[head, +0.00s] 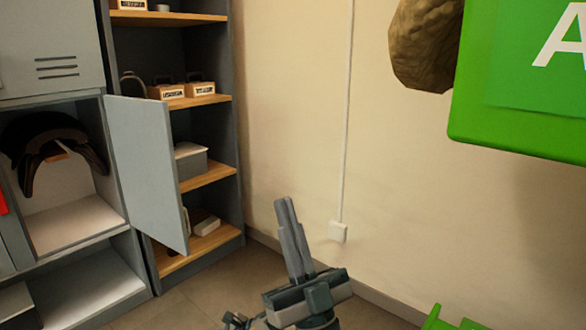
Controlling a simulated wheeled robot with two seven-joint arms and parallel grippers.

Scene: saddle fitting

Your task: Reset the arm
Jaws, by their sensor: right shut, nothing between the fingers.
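My right gripper (286,213) shows at the bottom middle of the head view. It points up, and its two long grey fingers lie together, shut with nothing between them. It is in free space in front of the beige wall, touching nothing that I can see. My left gripper is not in view. A dark saddle (48,139) sits in an open locker compartment at the left, well away from the gripper.
A grey locker door (146,172) stands open beside the saddle's compartment. A shelf unit (232,170) with boxes stands behind it. A green panel (505,150) and a brown lumpy object (424,48) are at upper right. A green item (452,322) is at bottom right.

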